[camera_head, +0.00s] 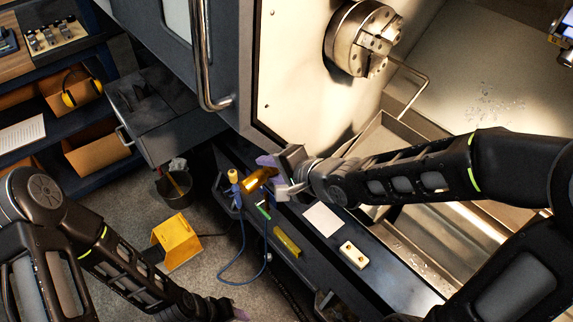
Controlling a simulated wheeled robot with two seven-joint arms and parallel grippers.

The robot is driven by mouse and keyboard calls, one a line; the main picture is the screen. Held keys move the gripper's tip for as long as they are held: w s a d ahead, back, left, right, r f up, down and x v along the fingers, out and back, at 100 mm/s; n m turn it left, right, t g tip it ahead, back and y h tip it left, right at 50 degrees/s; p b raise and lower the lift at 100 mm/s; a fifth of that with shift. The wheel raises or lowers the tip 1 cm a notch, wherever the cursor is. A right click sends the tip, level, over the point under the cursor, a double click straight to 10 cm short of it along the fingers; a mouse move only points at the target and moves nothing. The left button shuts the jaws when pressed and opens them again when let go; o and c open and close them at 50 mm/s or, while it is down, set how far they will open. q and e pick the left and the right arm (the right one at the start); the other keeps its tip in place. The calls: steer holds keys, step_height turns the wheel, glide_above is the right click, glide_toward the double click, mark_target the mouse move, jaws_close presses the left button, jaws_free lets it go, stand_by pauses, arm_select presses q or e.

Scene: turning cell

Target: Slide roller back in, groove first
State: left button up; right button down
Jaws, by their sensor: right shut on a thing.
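The roller (257,181) looks like a short golden-brown cylinder, tilted, above the front ledge of the machine. My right gripper (271,174) reaches in from the right and is shut on it. The roller sticks out to the left of the fingers; its other end is hidden by them, and I cannot make out a groove. My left gripper (238,314) is at the bottom edge, low over the floor side.
The lathe chuck (362,40) is at the top. A white card (323,219), a cream block (353,254) and a yellow-green bar (287,242) lie on the ledge. A blue cable (240,268) hangs below. A yellow stand (176,243) and a dark bucket (176,188) stand on the floor.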

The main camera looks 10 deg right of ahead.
mark_target(260, 172)
steer(key=shift+s+a+r+n+g+y, duration=0.15)
steer(key=shift+a+r+n+y, duration=0.1)
steer(key=shift+a, duration=0.25)
steer(key=shift+s+a+r+n+g+y, duration=0.1)
steer(key=shift+s+a+n+y, duration=0.15)
steer(key=shift+a, duration=0.2)
steer(key=shift+s+a+r+n+g+y, duration=0.1)
steer(key=shift+a+r+n+g, duration=0.15)
steer(key=shift+a, duration=0.25)
steer(key=shift+w+a+f, duration=0.1)
steer(key=w+a+f+n+g+y, duration=0.2)
steer(key=w+a+f+n+g, duration=0.1)
steer(key=w+f+n, duration=0.1)
steer(key=shift+a+f+n+y, duration=0.2)
steer(key=shift+f+n+y, duration=0.15)
steer(key=shift+f+y, duration=0.1)
steer(key=shift+s+d+n+g+y, duration=0.2)
steer(key=shift+d+n+g, duration=0.25)
steer(key=shift+n+g, duration=0.3)
steer(key=shift+s+d+n+g+y, duration=0.2)
steer(key=shift+d+n+g, duration=0.25)
steer(key=shift+n+g, duration=0.35)
steer(key=shift+s+d+n+g+y, duration=0.2)
steer(key=shift+d+n+g, duration=0.25)
steer(key=shift+n+g, duration=0.3)
